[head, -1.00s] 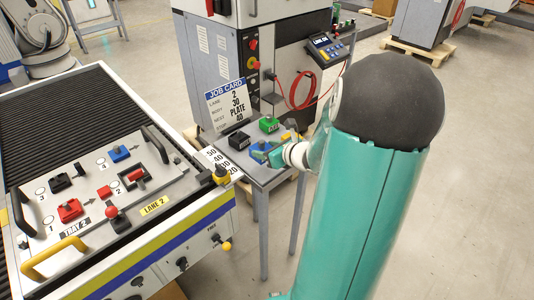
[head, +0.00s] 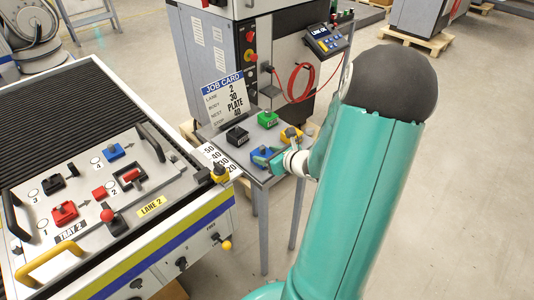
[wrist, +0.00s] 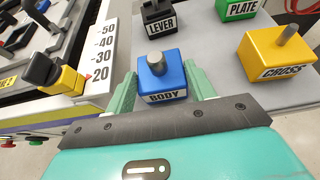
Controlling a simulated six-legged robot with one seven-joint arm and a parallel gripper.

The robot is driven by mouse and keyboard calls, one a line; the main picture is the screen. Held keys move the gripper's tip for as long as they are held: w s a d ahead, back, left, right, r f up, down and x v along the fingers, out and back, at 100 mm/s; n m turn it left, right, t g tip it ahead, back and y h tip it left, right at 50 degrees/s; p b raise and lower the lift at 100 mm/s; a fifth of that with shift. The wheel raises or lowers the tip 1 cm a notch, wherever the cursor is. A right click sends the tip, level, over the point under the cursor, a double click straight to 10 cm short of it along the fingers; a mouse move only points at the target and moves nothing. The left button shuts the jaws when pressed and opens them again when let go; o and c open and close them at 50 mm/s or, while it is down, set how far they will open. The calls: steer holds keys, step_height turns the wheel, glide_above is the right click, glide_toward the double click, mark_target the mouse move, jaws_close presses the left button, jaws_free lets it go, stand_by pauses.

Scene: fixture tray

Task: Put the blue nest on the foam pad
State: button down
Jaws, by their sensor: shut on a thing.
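The blue nest (wrist: 161,78), labelled BODY with a grey peg on top, sits between the fingers of my gripper (wrist: 163,90) in the wrist view. The fingers are shut on its two sides. In the head view the blue nest (head: 261,153) is at the near edge of a small grey stand, with my gripper (head: 267,158) on it. I cannot tell whether it touches the stand top. No surface is clearly marked as the foam pad; the nests are over a plain grey top (wrist: 212,55).
Near it are a black LEVER nest (wrist: 159,20), a green PLATE nest (wrist: 238,8) and a yellow CROSS nest (wrist: 275,58). A job card (head: 227,100) stands behind. To the left is a conveyor with a fixture tray (head: 85,215) and a scale (wrist: 102,45).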

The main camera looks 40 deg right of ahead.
steer(key=shift+s+r, duration=0.1)
steer(key=shift+s, duration=0.05)
steer(key=c, duration=0.8)
jaws_free()
steer(key=shift+f, duration=0.25)
steer(key=shift+c, duration=0.2)
steer(key=o, duration=0.3)
steer(key=shift+r, duration=0.15)
